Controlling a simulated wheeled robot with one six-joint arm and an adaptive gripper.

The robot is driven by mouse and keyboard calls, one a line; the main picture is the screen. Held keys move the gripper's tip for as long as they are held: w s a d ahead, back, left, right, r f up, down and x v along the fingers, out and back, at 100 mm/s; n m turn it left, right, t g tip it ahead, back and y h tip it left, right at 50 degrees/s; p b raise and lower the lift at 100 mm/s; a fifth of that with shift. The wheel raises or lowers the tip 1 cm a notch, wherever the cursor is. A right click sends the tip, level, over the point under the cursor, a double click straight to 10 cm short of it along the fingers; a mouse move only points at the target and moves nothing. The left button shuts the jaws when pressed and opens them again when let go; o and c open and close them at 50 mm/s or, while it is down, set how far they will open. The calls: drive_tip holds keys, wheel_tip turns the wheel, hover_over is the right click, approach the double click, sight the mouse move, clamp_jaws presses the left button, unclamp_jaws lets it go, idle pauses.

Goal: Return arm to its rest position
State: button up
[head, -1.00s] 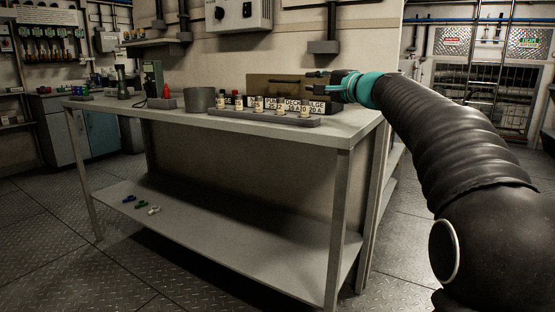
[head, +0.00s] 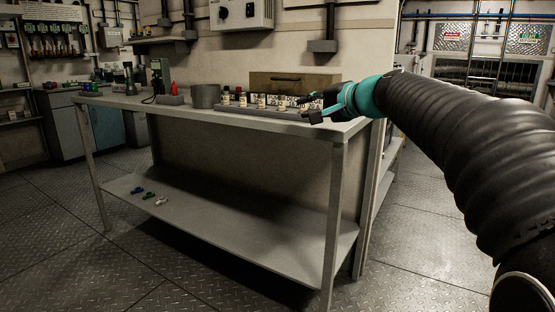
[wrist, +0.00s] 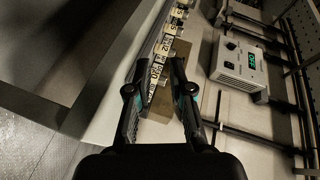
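My arm is the thick black sleeved one on the right of the head view, with a teal wrist. It reaches left to the right end of the workbench (head: 300,128). My gripper (head: 312,108) hangs over the bench's front right part, near the row of labelled bottles. Bench top and a brownish panel show behind the fingers. I cannot tell its exact height above the bench.
Small coloured items (head: 149,195) lie on the lower shelf. In the wrist view, a display box (wrist: 238,64) is at right. Floor right of the bench is clear.

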drive_tip(key=s+d+f+n+g+h+p, duration=0.2)
drive_tip(key=s+f, duration=0.6)
drive_tip(key=s, duration=0.4)
drive_tip(key=s+d+f+n+g+h+p, duration=0.2)
drive_tip(key=s+f, duration=0.6)
drive_tip(key=s, duration=0.4)
drive_tip(key=s+d+f+n+g+h+p, duration=0.2)
drive_tip(key=s+f, duration=0.6)
drive_tip(key=s, duration=0.4)
drive_tip(key=d+n+h+p, duration=0.1)
drive_tip(key=d+h, duration=0.1)
drive_tip(key=h, duration=0.1)
drive_tip(key=shift+d+n+g, duration=0.15)
drive_tip(key=shift+n+g, duration=0.15)
drive_tip(key=shift+s, duration=0.1)
